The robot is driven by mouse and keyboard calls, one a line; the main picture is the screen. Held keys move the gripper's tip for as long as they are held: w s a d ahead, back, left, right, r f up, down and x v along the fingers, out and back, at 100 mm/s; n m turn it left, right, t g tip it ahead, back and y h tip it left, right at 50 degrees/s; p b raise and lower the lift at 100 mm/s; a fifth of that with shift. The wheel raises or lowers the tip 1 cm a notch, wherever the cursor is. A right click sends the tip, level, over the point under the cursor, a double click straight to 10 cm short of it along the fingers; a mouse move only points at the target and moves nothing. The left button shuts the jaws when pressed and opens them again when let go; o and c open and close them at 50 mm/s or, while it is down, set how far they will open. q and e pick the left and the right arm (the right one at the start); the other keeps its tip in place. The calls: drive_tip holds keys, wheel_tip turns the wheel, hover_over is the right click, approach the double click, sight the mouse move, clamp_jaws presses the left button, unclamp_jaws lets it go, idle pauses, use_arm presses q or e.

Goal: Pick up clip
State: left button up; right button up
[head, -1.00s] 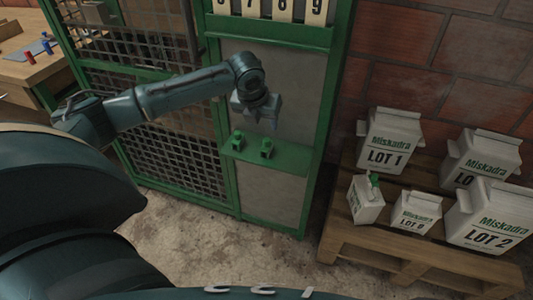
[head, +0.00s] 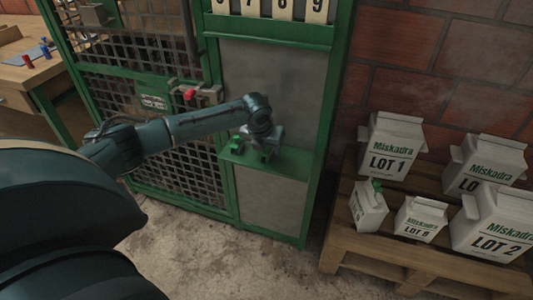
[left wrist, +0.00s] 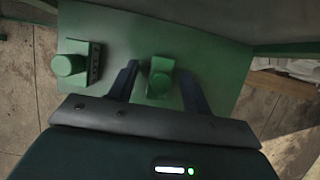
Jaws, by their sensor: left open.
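Two green clips rest on a small green shelf (head: 285,166) on the front of the green frame. In the left wrist view, one clip (left wrist: 160,78) is between the two dark fingers of my left gripper (left wrist: 160,85), with a gap at its sides. The other clip (left wrist: 75,63) stands to the left, outside the fingers; in the head view this clip (head: 237,144) shows left of the gripper. My left gripper (head: 264,150) is open and low at the shelf, partly hiding the nearer clip. My right gripper is not in view.
A mesh gate (head: 165,150) with a red-tipped latch (head: 190,94) is left of the shelf. A wooden pallet (head: 370,250) at right carries several white Miskadra bags, and another green clip (head: 377,185) sits on a small bag. A wooden table (head: 40,70) stands far left.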

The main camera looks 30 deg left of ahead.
use_arm(q)
drive_tip(key=shift+f, duration=0.15)
drive_tip(key=shift+c, duration=0.6)
drive_tip(key=c, duration=0.9)
drive_tip(key=shift+w, duration=0.1)
drive_tip(key=shift+c, duration=0.2)
